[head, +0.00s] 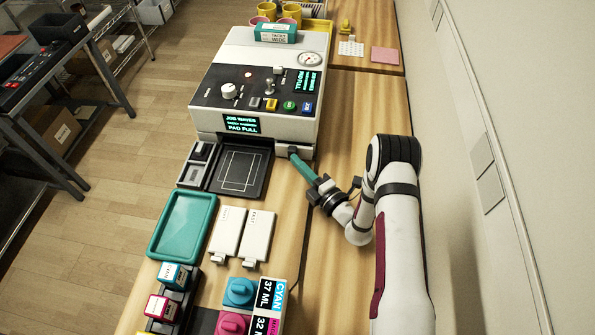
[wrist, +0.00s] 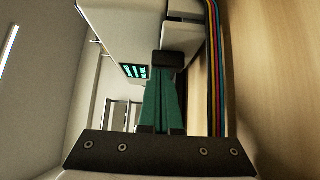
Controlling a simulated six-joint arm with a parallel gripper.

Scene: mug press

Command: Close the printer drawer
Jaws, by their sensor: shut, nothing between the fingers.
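The white printer (head: 262,75) stands on the wooden bench, its lit display (head: 241,124) facing front; the display also shows in the wrist view (wrist: 135,72). A dark flat tray (head: 241,172) with a white outline sticks out below the front. A small pale block (head: 296,147) protrudes at the front right corner; I cannot tell whether it is the drawer. My gripper (head: 291,153) has its teal fingers together and empty, with the tips at this block. In the wrist view the dark fingertips (wrist: 168,58) are against or just before a pale printer part (wrist: 185,32); contact is unclear.
A teal tray (head: 183,226), two white cartridges (head: 242,234) and cyan and magenta ink items (head: 239,292) lie in front of the printer. Coloured cables (wrist: 214,70) run beside the fingers. Bare bench lies right of the printer, with a wall beyond.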

